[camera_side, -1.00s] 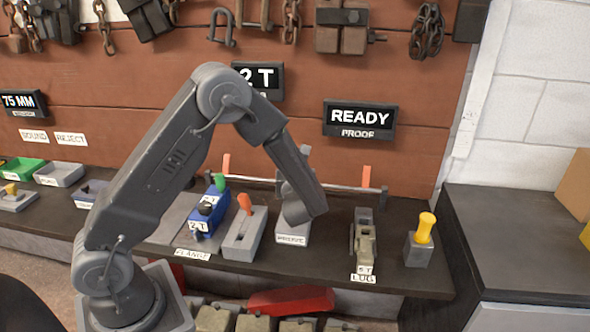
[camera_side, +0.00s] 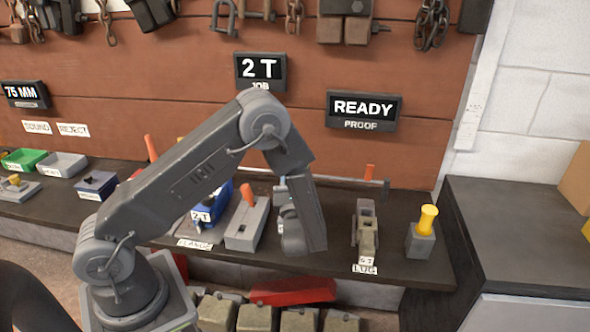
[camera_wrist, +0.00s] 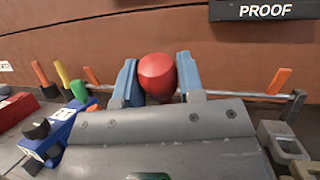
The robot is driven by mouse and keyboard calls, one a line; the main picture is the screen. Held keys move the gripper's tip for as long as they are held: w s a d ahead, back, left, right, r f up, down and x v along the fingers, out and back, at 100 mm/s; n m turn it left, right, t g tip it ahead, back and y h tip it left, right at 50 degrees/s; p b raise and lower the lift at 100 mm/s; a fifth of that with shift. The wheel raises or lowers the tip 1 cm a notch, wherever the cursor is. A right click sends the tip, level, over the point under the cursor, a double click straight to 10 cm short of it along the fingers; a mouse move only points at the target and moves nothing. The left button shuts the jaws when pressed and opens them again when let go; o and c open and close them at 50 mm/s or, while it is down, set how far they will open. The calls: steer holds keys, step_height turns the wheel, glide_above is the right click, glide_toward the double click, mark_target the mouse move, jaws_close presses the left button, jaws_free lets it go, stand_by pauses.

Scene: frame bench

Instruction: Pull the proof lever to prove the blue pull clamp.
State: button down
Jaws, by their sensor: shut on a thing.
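In the wrist view my gripper (camera_wrist: 158,66) is shut on a red rounded knob (camera_wrist: 156,82), one finger on each side; I take it for the proof lever's handle. The lever's lower part is hidden behind my gripper housing. In the side view my wrist (camera_side: 302,235) covers the grip and most of the block beneath. The blue pull clamp (camera_side: 203,214), tagged 2 T, lies to the left, partly behind my arm. It also shows in the wrist view (camera_wrist: 50,140), with a green lever and black knob. The proof sign (camera_side: 363,108) reads READY.
A grey block (camera_side: 244,232) with an orange lever stands left of my wrist. The lug piece (camera_side: 366,238) and a yellow-handled block (camera_side: 420,243) stand to the right. A rail (camera_side: 345,183) runs behind. Red and grey items (camera_side: 290,291) sit below the bench's front edge.

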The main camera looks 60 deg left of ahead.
steer(key=c, duration=0.7)
jaws_free()
steer(key=shift+c, duration=0.2)
steer(key=v, duration=1.4)
